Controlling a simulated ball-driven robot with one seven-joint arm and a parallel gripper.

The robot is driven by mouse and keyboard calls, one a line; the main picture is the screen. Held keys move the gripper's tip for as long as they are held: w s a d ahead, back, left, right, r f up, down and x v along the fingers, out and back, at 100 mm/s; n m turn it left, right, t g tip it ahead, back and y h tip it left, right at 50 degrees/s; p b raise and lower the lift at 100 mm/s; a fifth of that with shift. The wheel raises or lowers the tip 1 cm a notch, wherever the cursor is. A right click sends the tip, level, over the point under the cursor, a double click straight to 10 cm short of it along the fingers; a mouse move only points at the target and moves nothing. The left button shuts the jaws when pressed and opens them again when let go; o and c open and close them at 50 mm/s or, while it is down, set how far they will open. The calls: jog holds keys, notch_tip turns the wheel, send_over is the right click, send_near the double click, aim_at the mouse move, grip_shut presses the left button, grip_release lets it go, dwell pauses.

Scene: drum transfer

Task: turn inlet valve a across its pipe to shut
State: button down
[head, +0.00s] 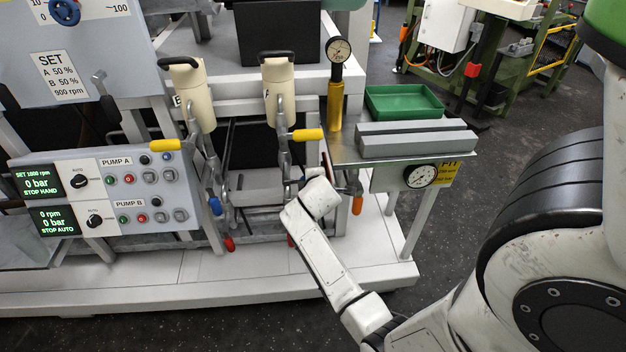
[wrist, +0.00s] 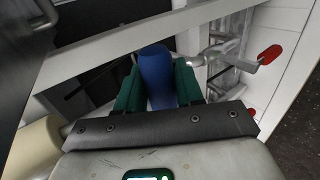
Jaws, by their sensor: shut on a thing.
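A blue valve handle (wrist: 156,70) stands between the two green fingers of my gripper (wrist: 158,88) in the wrist view. The fingers are shut on it from both sides. The pipe it turns on is not clear there, so I cannot tell its angle to the pipe. In the head view my arm's end is at the right-hand pipe column (head: 284,165), below the right cream vessel (head: 279,92). It hides my fingers and the held handle. Another blue handle (head: 215,206) shows on the left column.
Yellow handles (head: 308,135) (head: 165,145) stick out above. Red handles (head: 229,244) hang low, and two also show in the wrist view (wrist: 270,55). An orange handle (head: 357,205) is close right of my arm. A steel bench with a green tray (head: 403,101) stands right.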

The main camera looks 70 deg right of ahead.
jog(key=c, duration=0.8)
grip_release()
jog(key=p+v, duration=0.1)
jog(key=v, duration=0.9)
jog(key=shift+s+a+r, duration=0.1)
jog(key=shift+a+r, duration=0.1)
jog(key=shift+a, duration=0.15)
jog(key=s+a+f+m+g+y, duration=0.1)
jog(key=s+a+f+y, duration=0.1)
jog(key=a, duration=0.8)
jog(key=s+a+f+m+g+y+p, duration=0.1)
jog(key=a+y, duration=0.3)
jog(key=a, duration=0.5)
jog(key=s+a+f+m+g+y+p, duration=0.1)
jog(key=s+a+f+m+y, duration=0.2)
jog(key=a, duration=0.7)
jog(key=shift+s+a+f+y, duration=0.2)
jog(key=shift+s+a+y, duration=0.2)
jog(key=shift+y, duration=0.2)
